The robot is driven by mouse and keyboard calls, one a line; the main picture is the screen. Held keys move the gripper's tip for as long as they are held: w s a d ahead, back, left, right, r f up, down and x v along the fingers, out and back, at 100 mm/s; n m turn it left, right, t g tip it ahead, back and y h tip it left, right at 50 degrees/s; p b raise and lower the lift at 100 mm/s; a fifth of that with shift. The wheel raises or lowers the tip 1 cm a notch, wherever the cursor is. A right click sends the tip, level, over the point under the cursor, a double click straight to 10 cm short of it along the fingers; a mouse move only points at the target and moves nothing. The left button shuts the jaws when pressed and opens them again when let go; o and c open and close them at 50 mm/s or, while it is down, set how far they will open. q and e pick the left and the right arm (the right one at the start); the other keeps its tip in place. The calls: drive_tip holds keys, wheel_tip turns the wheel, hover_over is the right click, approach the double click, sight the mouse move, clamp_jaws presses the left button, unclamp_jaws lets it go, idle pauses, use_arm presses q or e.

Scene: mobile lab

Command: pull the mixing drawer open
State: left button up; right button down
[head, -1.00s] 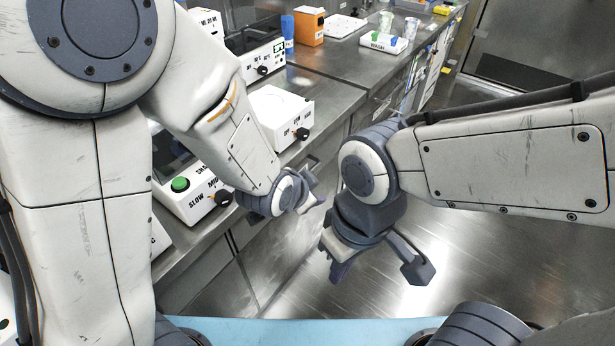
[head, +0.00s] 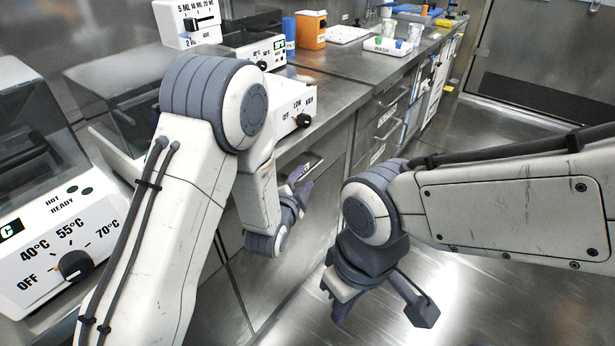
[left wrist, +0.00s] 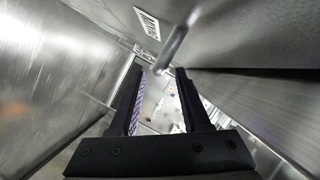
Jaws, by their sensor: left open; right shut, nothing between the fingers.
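In the left wrist view a grey bar handle (left wrist: 172,48) stands off a metal front beside a white label (left wrist: 148,23); its lettering is too small to read surely. The lower end of the bar appears between the tips of my open left gripper (left wrist: 160,72); I cannot tell whether they touch it. In the head view my left gripper (head: 295,195) is beside the counter's front, below the LOW/HIGH box. That drawer front is mostly hidden by my arm. My right gripper (head: 340,308) is shut and empty, over the floor away from the counter.
The counter holds a white box with a LOW/HIGH knob (head: 292,103), a temperature unit (head: 62,245), an orange container (head: 311,30) and a WASH tray (head: 388,46). Labelled drawers with bar handles (head: 388,128) lie farther along. The floor (head: 480,130) at right is clear.

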sight(306, 176)
use_arm(q)
drive_tip(key=shift+x, duration=2.2)
clamp_jaws()
